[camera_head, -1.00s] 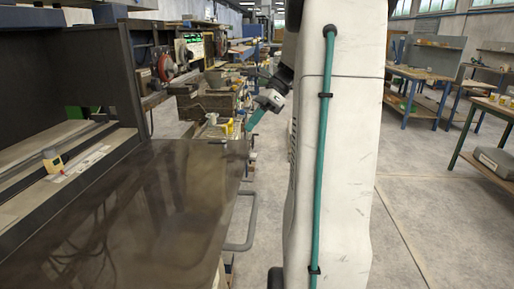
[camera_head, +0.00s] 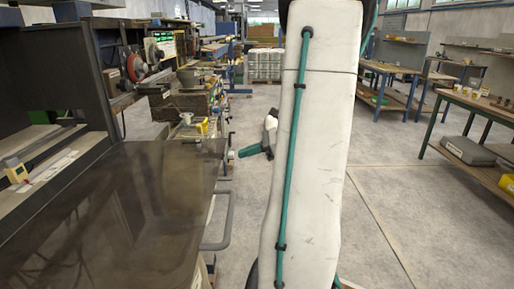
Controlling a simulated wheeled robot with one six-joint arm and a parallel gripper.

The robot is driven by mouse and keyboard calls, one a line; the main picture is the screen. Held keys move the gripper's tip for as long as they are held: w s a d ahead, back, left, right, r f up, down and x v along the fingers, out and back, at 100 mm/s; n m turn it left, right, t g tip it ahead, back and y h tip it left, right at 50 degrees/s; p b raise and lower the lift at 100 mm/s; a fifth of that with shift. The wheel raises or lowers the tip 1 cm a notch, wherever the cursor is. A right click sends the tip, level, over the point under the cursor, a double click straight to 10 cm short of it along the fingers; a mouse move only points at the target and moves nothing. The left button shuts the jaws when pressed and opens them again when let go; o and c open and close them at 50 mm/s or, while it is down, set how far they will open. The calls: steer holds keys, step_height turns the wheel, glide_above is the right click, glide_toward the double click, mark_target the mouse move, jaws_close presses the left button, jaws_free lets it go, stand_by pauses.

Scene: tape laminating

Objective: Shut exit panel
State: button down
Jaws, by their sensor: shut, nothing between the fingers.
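The exit panel appears to be the large dark tinted sheet (camera_head: 110,215) at the lower left. It lies swung out in front of the dark machine housing (camera_head: 45,75), and its near part runs out of the picture. A grey bar handle (camera_head: 219,225) shows just beyond its right edge; I cannot tell what it is fixed to. My gripper (camera_head: 236,155), with teal parts, is shut and empty, close to the panel's far right corner. I cannot tell whether it touches the panel. My white arm hides part of it.
Inside the machine a yellow and white device (camera_head: 16,170) sits by the rails. Cluttered benches (camera_head: 195,100) stand behind the panel. Workbenches (camera_head: 470,115) line the right side. The grey floor (camera_head: 390,200) between is clear.

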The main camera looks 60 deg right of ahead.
steer(key=w+a+r, duration=0.1)
steer(key=w, duration=0.1)
steer(key=w+a+r, duration=0.1)
steer(key=shift+w+a+r, duration=0.15)
steer(key=shift+w+r, duration=0.05)
steer(key=shift+w, duration=0.15)
steer(key=shift+r, duration=0.1)
